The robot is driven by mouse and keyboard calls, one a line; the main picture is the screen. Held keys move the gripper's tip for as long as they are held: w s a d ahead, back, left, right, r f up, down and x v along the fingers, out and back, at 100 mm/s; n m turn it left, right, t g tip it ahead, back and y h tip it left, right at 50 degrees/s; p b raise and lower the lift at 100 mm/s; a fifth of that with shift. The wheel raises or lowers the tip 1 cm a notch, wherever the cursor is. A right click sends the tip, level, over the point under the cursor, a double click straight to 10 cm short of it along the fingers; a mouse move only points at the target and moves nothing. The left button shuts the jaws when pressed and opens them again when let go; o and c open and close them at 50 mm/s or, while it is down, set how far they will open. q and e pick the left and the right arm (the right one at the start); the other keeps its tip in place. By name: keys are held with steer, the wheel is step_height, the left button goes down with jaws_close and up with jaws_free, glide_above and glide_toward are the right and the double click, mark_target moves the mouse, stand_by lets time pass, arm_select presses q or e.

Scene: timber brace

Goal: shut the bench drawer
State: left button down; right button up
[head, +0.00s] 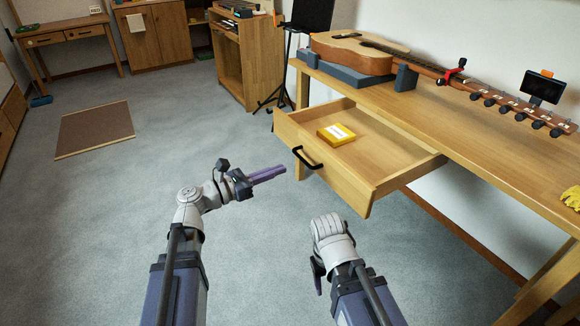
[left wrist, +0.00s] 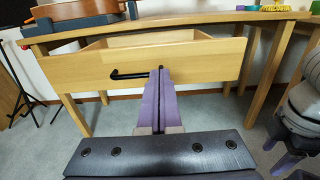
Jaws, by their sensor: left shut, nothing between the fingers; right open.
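The bench drawer (head: 352,190) is pulled well out of the wooden bench (head: 455,120). Its front shows a black bar handle (head: 307,158), and the front also fills the middle of the left wrist view (left wrist: 205,62). A yellow box (head: 337,135) lies inside. My left gripper (head: 284,170) is shut and empty, its purple fingers pointing at the drawer front just left of the handle in the head view. In the left wrist view its fingertips (left wrist: 160,72) overlap the handle's right end; touching cannot be told. My right gripper (left wrist: 288,160) is open, low and apart from the drawer; its fingers are mostly hidden in the head view.
A black stand (head: 300,40) is behind the bench's left end.

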mark_target(324, 153)
arm_select(q)
steer(key=x, duration=1.2)
steer(key=shift+w+d, duration=0.15)
steer(key=shift+d, duration=0.1)
steer(key=x, duration=2.5)
steer(key=shift+w+d, duration=0.4)
steer(key=shift+w+d, duration=0.1)
